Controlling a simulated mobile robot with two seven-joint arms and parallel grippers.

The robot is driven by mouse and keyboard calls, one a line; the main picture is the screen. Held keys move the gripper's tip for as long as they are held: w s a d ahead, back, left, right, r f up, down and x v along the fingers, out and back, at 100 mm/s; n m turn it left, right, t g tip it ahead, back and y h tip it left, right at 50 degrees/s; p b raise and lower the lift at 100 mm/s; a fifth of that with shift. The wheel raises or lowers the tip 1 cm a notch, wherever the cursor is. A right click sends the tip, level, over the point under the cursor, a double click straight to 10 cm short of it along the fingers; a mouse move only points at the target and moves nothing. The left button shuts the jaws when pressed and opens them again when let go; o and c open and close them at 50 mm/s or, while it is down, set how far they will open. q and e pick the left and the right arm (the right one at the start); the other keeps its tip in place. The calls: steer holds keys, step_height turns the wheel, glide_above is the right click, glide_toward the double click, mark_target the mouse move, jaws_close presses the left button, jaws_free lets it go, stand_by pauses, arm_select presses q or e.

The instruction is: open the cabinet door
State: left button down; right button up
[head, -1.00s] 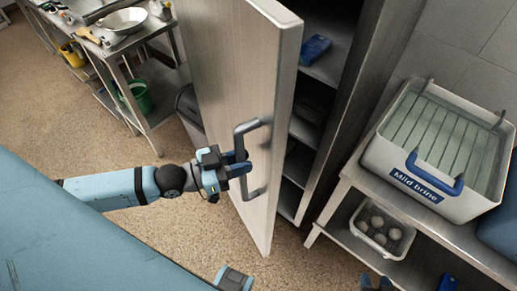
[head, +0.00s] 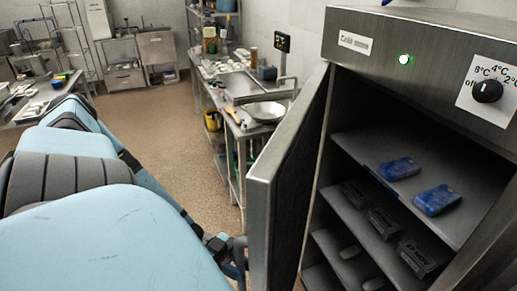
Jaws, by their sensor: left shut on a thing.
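The steel cabinet (head: 385,38) stands at the right of the head view, with a green light and a dial on its top panel. Its door (head: 290,170) stands well open, swung out to the left, and I see it nearly edge-on. My left gripper (head: 232,266) is at the door's outer face, shut on the door handle (head: 241,248), which shows only partly at the lower edge. My left arm partly hides the gripper. My right gripper is out of view.
Inside the cabinet are shelves with blue packs (head: 437,200) and dark boxes (head: 418,256). A steel table with a pan (head: 264,112) stands behind the door. Open floor (head: 165,130) lies to the left, with more work tables beyond.

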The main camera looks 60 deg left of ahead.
arm_select(q)
steer(key=shift+s+a, duration=0.35)
steer(key=shift+a, duration=0.25)
steer(key=c, duration=1)
jaws_free()
steer(key=v, duration=1.4)
steer(key=shift+w, duration=0.2)
steer(key=shift+d, duration=0.1)
